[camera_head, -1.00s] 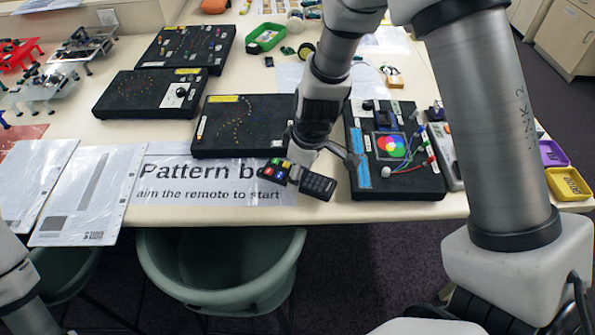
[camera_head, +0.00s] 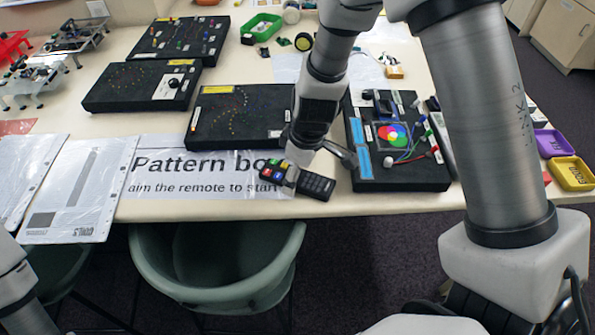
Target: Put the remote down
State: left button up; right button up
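The remote (camera_head: 314,184) is dark, with coloured buttons at its left end and a dark keypad at its right. It shows in the head view over the table's front edge, overlapping the right end of the "Pattern board" sign (camera_head: 190,173). My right gripper (camera_head: 297,174) reaches down from above and is shut on the remote near its middle; the fingertips are partly hidden. I cannot tell whether the remote touches the sign or hangs just above it. My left gripper is out of view; only part of that arm shows at lower left.
A black pegboard (camera_head: 225,130) lies behind the sign. A black board with a colour wheel (camera_head: 400,172) lies right of the remote. White sheets (camera_head: 85,190) lie at left. A green chair (camera_head: 215,270) stands at the front edge. Yellow (camera_head: 571,173) and purple (camera_head: 552,143) trays lie at right.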

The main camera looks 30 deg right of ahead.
aim_at(305, 179)
notch_tip(305, 179, up, 12)
jog(key=s+d+p, duration=0.1)
jog(key=p, duration=0.1)
jog(key=shift+s+r, duration=0.1)
jog(key=shift+s, duration=0.05)
